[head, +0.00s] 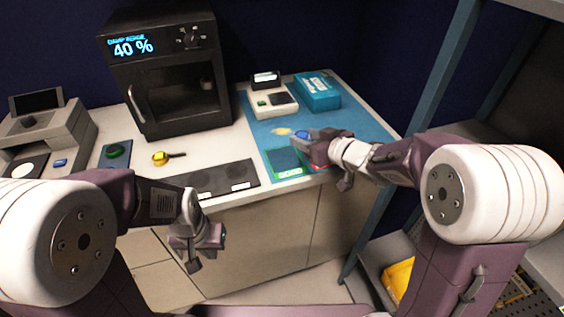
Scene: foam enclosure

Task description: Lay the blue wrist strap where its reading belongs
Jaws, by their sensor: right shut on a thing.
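The blue wrist strap (300,135) is in my right gripper (308,142), over the blue mat (350,120); the jaws hide part of it. A green pad lettered "GOOD" (287,166) lies at the mat's front edge. A red patch (319,166) shows beside it, mostly hidden by my right gripper.
A black cabinet (165,70) with a display reading 40 % stands at the back. A blue box (317,91) sits on the mat. A yellow strap-like item (160,158), a green item (116,150) and a dark tray (218,180) are on the counter. A shelf post (415,110) rises at right.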

